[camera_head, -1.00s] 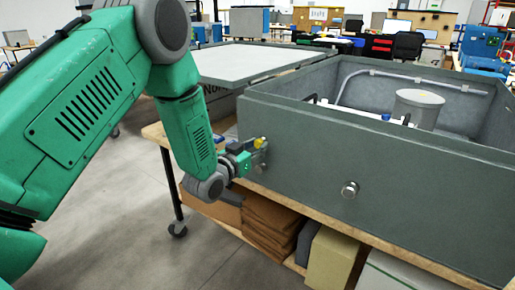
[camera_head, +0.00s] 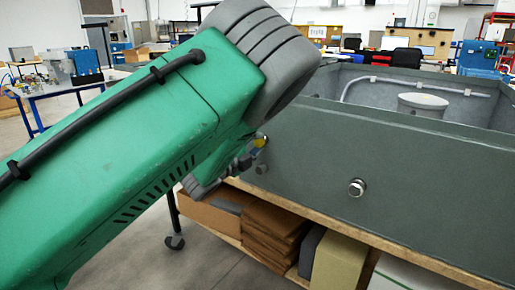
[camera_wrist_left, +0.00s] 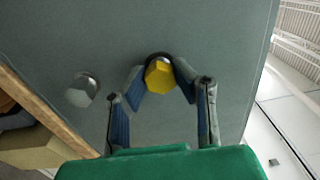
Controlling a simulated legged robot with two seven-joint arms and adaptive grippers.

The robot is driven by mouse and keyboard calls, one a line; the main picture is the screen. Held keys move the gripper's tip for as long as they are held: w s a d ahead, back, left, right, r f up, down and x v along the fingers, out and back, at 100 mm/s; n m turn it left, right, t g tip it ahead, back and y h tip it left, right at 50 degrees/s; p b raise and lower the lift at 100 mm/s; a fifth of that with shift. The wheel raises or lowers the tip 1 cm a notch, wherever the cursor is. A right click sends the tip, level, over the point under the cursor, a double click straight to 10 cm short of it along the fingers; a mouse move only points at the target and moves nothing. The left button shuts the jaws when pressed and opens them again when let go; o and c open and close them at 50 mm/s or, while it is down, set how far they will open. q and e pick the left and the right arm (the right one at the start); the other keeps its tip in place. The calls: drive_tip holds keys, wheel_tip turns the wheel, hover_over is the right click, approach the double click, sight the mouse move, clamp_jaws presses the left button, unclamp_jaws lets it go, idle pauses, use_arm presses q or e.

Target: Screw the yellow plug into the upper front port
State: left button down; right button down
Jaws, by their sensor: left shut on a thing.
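My left gripper (camera_wrist_left: 160,74) is shut on the plug, one blue-lined finger on each side. In the head view my left arm hides most of this gripper. How deep the plug sits in the port cannot be told. My right gripper is not in view.
Another fitting (camera_head: 356,188) is farther right on the grey box (camera_head: 420,170). Cartons and brown stacks (camera_head: 274,227) fill the shelf below.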

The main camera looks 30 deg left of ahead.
use_arm(q)
drive_tip(key=c, duration=1.4)
unclamp_jaws()
drive_tip(key=shift+c, duration=0.2)
drive_tip(key=n+p, duration=0.2)
drive_tip(key=n, duration=0.1)
drive_tip(key=n+p, duration=0.2)
drive_tip(key=n, duration=0.2)
drive_tip(key=n+p, duration=0.1)
drive_tip(key=n, duration=0.3)
drive_tip(key=shift+a+r+p, duration=0.1)
drive_tip(key=shift+r+p, duration=0.25)
drive_tip(key=shift+p, duration=0.05)
drive_tip(key=shift+f+n+y+p, duration=0.1)
drive_tip(key=shift+n+y+p, duration=0.25)
drive_tip(key=shift+n, duration=0.85)
drive_tip(key=n+p, duration=0.1)
drive_tip(key=n, duration=0.3)
drive_tip(key=shift+a+f+n, duration=0.1)
drive_tip(key=shift+n, duration=0.2)
drive_tip(key=n, duration=0.4)
drive_tip(key=shift+f+g+p, duration=0.1)
drive_tip(key=shift+g+p, duration=0.2)
drive_tip(key=shift+p, duration=0.1)
drive_tip(key=shift+f+n, duration=0.1)
drive_tip(key=shift+n, duration=1.1)
drive_tip(key=shift+d, duration=0.2)
drive_tip(key=shift+c, duration=0.3)
